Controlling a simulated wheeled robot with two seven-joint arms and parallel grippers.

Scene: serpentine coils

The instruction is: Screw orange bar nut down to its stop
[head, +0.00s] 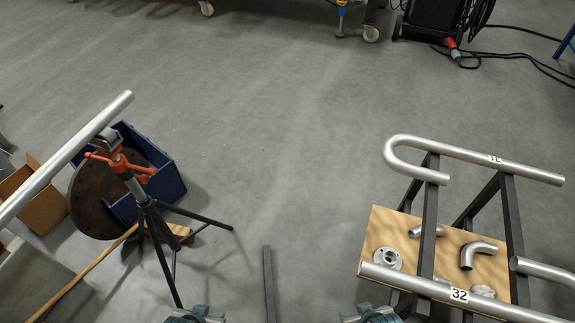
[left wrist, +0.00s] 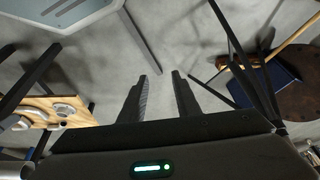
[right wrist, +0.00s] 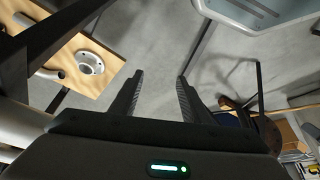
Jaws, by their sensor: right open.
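The orange bar nut (head: 120,165), with stubby arms, sits around the upright post of a black tripod pipe stand (head: 146,200) at the left of the head view. Its height above any stop is too small to tell. A roller head (head: 106,139) tops the post, and a long silver pipe (head: 62,160) lies across it. My left gripper (left wrist: 159,73) is open and empty in its wrist view. My right gripper (right wrist: 160,74) is open and empty in its wrist view. Only teal parts of my arms show at the bottom of the head view, well apart from the nut.
A blue bin (head: 168,178) and a rusty disc (head: 90,200) stand close behind the tripod, with a cardboard box (head: 42,205) beside them. A rack at right holds bent pipes (head: 480,160) above a wooden board (head: 385,228) with fittings. The middle floor is mostly clear.

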